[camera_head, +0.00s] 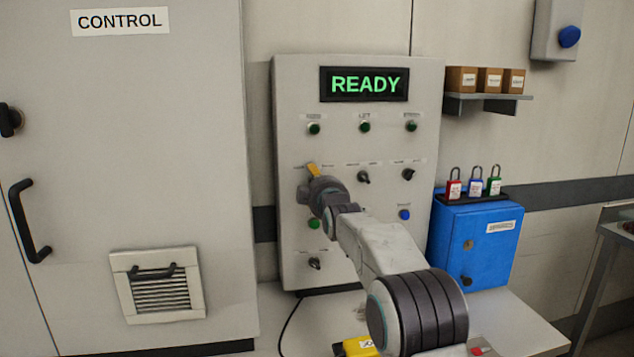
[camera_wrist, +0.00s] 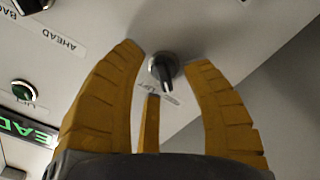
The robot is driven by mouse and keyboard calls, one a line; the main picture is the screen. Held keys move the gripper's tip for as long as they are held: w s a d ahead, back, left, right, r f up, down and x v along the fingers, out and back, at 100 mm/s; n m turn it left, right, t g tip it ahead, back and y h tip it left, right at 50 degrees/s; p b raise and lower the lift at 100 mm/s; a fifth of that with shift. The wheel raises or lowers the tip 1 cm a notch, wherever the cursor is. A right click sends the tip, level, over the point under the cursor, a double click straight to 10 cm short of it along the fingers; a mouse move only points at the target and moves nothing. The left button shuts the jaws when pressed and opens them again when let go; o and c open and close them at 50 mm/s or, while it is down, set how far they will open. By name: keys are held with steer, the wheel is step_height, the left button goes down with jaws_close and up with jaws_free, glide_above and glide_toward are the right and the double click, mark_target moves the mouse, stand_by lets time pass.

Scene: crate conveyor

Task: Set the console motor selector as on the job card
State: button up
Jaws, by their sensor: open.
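My gripper (camera_head: 309,174) is at the left side of the grey console (camera_head: 385,222), in front of the second-row left selector, which it hides in the head view. In the wrist view my yellow fingers (camera_wrist: 166,62) are open, one on each side of a black selector knob (camera_wrist: 162,68) with a pale pointer line. I cannot tell whether they touch it. The small label beside the knob is partly covered by a finger and is not readable, so I cannot confirm it is the motor selector. No job card can be made out.
The console display (camera_head: 364,84) reads READY. Other black selectors sit at the middle (camera_head: 363,177), right (camera_head: 408,174) and lower left (camera_head: 314,263). Green lamps (camera_head: 364,126) line the top. A blue box (camera_head: 474,243) with padlocks stands at right. A control cabinet (camera_head: 120,200) stands left.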

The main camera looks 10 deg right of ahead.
steer(key=shift+c, duration=0.4)
jaws_close()
steer(key=shift+f+m+b, duration=0.1)
steer(key=shift+m+b, duration=0.2)
steer(key=shift+b, duration=0.05)
steer(key=m+b, duration=0.2)
steer(key=m, duration=0.7)
steer(key=shift+d+b, duration=0.1)
steer(key=shift+b, duration=0.25)
stand_by(0.4)
steer(key=shift+o, duration=0.4)
jaws_free()
